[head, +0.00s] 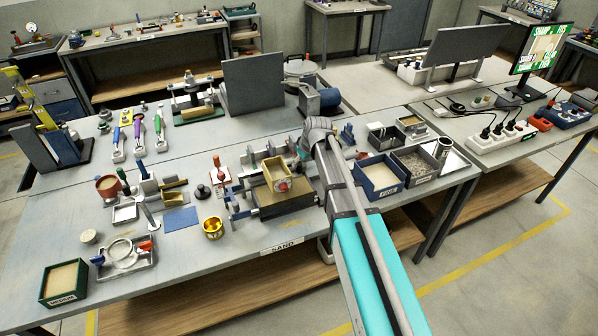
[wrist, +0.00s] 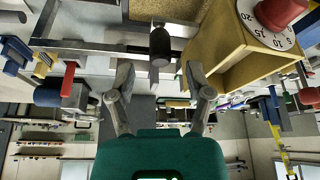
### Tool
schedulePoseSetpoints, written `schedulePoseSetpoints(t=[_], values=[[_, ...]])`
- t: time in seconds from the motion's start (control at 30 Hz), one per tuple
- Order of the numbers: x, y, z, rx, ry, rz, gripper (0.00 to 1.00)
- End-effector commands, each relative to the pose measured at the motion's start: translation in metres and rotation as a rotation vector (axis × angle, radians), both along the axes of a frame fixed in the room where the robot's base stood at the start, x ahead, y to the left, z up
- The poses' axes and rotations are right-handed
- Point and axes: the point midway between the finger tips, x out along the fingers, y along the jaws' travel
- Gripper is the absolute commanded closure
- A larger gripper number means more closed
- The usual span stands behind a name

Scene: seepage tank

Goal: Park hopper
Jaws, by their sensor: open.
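A tan box with a dial and a red knob, which I take to be the hopper (head: 278,180), sits on a dark rig with rails (head: 285,208) at the middle of the bench. In the wrist view the tan box (wrist: 245,60) is at upper right, with its numbered dial facing the camera. My gripper (head: 318,138) is just right of the rig in the head view, its fingers mostly hidden. In the wrist view my gripper (wrist: 159,75) has its fingers spread apart. A dark rounded handle (wrist: 160,45) shows between and beyond the fingertips, and no contact is visible.
Blue and grey bins of grain (head: 381,178) stand right of my arm. An upright grey panel (head: 253,84) and a motor-like unit (head: 316,100) stand behind. Small tools, a brass cup (head: 213,228) and a green box (head: 64,283) crowd the left.

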Motion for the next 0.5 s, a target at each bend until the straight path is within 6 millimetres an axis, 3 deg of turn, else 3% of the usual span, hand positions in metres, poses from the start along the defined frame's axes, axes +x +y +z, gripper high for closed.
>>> schedulePoseSetpoints(t=[0.2,0.5], values=[[0.006,0.004,-0.020,0.000,0.000,0.001,0.34],[0.012,0.008,-0.035,0.000,0.000,0.001,0.34]])
